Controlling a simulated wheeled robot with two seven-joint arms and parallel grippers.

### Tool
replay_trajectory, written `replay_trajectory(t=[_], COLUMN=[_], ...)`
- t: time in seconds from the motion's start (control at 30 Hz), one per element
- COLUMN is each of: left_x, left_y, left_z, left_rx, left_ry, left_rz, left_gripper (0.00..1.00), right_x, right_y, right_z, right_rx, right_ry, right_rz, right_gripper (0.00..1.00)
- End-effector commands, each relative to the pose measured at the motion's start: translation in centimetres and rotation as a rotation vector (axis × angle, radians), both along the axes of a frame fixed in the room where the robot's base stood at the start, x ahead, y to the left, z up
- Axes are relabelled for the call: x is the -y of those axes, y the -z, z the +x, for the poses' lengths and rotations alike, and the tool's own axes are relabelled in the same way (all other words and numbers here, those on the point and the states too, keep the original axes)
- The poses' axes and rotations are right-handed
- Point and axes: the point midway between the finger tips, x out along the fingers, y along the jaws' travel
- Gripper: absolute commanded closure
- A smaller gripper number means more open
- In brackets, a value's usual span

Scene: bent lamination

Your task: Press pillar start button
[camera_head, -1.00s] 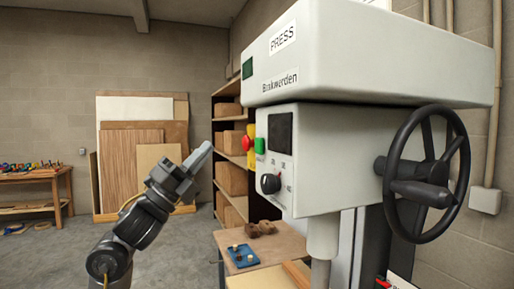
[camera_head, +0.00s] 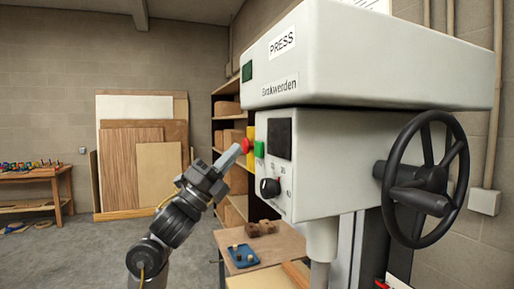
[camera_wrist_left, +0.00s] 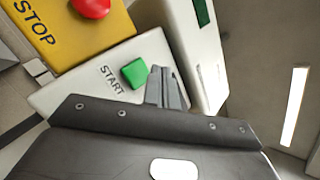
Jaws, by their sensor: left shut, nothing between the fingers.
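The press pillar (camera_head: 355,165) stands at the right with a pale head marked PRESS. Its green start button (camera_head: 259,149) is on the left edge of the control box; the left wrist view shows the green button (camera_wrist_left: 134,73) beside the word START. A yellow STOP box (camera_wrist_left: 65,28) with a red button (camera_wrist_left: 90,7) adjoins it. My left gripper (camera_head: 236,150) is shut and empty, its tip close to the buttons in the head view. In the left wrist view the shut fingertips (camera_wrist_left: 164,76) appear just right of the green button; contact cannot be told. My right gripper is not in view.
A black handwheel (camera_head: 425,180) juts from the press's right side. A black knob (camera_head: 270,187) sits below the buttons. Shelves with boxes (camera_head: 232,150) stand behind.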

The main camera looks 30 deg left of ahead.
Motion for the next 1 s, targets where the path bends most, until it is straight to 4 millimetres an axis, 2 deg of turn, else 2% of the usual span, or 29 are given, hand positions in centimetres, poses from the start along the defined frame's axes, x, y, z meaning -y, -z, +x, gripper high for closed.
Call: replay_trajectory(t=[0.3,1.0], left_x=[1.2,1.2], left_y=[0.1,0.1], left_z=[1.7,1.8], left_rx=[0.0,-0.001], left_ry=[0.0,-0.001], left_rz=[0.0,0.001], left_gripper=[1.0,1.0], right_x=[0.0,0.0], right_y=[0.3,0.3], right_z=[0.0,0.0], right_rx=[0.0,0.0], right_ry=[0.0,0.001], right_rz=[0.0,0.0], right_gripper=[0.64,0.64])
